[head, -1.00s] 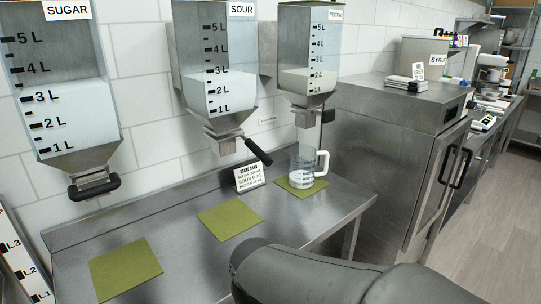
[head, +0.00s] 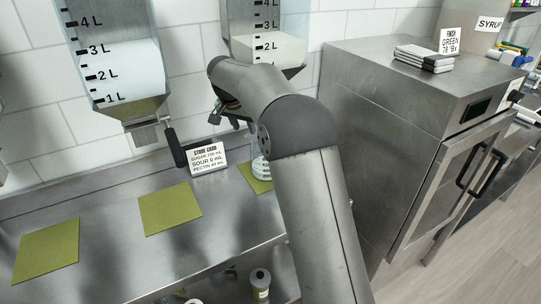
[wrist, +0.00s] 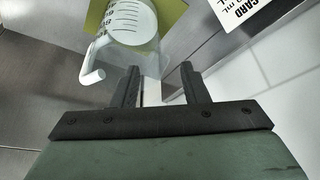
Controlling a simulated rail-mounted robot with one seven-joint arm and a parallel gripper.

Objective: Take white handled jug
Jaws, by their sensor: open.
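The white handled jug is a clear measuring jug with markings. In the head view only a sliver of the jug (head: 262,168) shows, because my arm hides most of it. It stands on the rightmost green mat (head: 257,184). In the wrist view the jug (wrist: 135,22) is at the top, with its white handle (wrist: 91,62) pointing down and left. My gripper (wrist: 160,75) is open and empty there. Its fingertips are just below and right of the jug, apart from the handle. In the head view my gripper is hidden behind my arm.
Two more green mats (head: 170,209) lie bare on the steel table. A store card (head: 207,158) stands at the wall by a dispenser's black lever (head: 175,147). Hoppers hang above. A steel cabinet (head: 400,130) stands to the right. Bottles (head: 260,284) stand below the table.

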